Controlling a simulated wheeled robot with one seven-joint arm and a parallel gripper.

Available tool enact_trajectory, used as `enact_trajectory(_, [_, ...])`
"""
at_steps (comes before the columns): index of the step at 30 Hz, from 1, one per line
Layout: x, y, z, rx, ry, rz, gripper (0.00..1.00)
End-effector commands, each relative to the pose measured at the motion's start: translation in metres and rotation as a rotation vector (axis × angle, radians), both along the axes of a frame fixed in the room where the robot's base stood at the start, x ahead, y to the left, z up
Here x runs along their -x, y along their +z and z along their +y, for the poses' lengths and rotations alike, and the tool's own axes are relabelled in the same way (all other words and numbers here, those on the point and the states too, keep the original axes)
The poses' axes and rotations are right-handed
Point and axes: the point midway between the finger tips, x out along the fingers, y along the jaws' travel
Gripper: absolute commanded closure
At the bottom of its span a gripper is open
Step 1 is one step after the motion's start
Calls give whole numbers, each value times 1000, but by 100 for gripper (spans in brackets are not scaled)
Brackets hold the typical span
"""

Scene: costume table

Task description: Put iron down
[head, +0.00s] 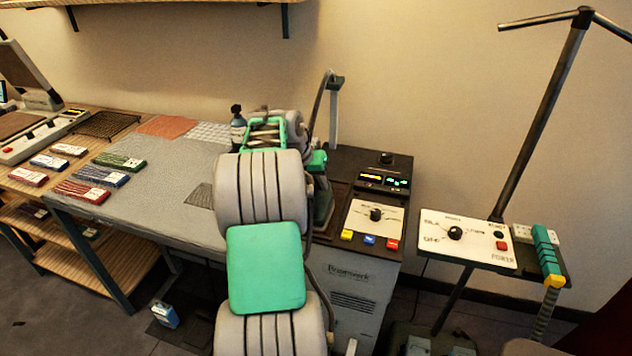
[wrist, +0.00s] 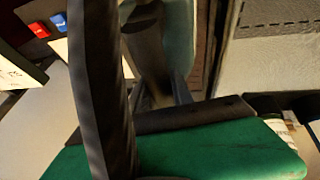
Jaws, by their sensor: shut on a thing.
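The iron (head: 322,205) is a dark grey-green shape at the left edge of the steam station (head: 375,210), partly behind my arm. My gripper (wrist: 152,75) is shut on it. In the head view my wrist hides most of the grip. The wrist view shows only part of the held iron, in shadow, over a brownish patch on the station. I cannot tell whether the iron touches that surface. A dark bar (wrist: 100,90) crosses the wrist view close to the camera.
The grey pressing table (head: 150,200) lies left of the station. Folded cloths (head: 100,175) are on its left side. A dark bottle (head: 238,130) stands at the back. A hose support (head: 330,110) rises behind. A control stand (head: 470,245) with a teal-handled tool (head: 545,250) is at the right.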

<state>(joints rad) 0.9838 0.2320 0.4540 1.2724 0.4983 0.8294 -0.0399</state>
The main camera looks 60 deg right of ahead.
Motion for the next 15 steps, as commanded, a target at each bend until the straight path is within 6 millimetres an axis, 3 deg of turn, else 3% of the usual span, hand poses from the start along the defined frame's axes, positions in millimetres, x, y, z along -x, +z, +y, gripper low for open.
enact_trajectory(9, [-1,1,-2,8,0,-4,100])
enact_trajectory(10, [0,-3,0,2,-1,-1,71])
enact_trajectory(15, [0,-2,0,2,-1,-1,57])
